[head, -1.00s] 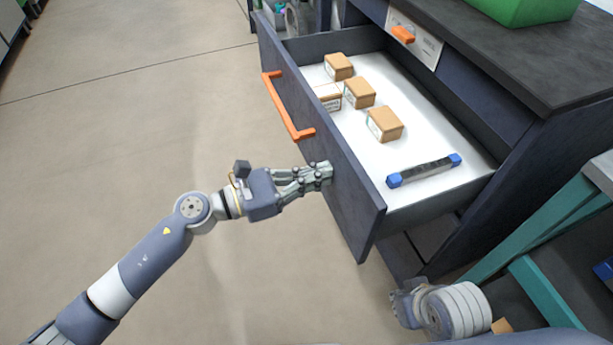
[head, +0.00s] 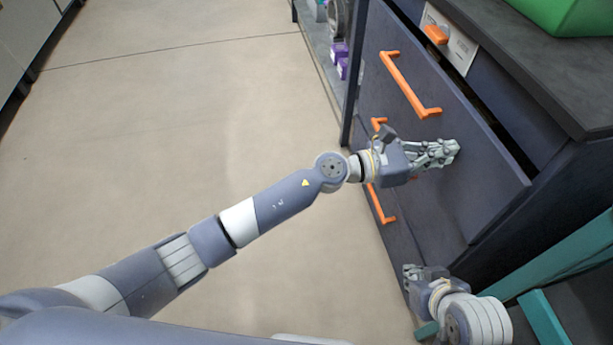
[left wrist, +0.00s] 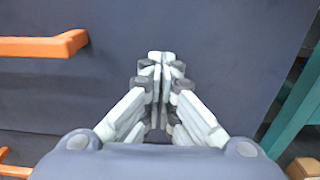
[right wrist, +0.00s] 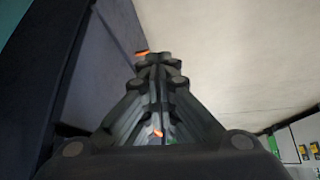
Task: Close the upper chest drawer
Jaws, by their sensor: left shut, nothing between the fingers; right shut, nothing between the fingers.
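The upper drawer (head: 480,185) of the dark chest is almost pushed in. A narrow dark gap shows along its top edge, and its contents are hidden. Its orange handle (head: 410,88) also shows in the left wrist view (left wrist: 45,46). My left gripper (head: 454,151) is shut and empty, its fingertips at the drawer front, to the near side of the handle; they also show in the left wrist view (left wrist: 160,60). Whether they touch is hard to tell. My right gripper (head: 408,283) is shut and empty, low beside the chest; it also shows in the right wrist view (right wrist: 158,65).
Lower orange handles (head: 381,204) sit beneath the upper drawer. A green bin (head: 565,12) stands on the dark chest top (head: 540,60). A teal frame (head: 545,255) stands at the near right. The floor (head: 200,110) to the left is clear.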

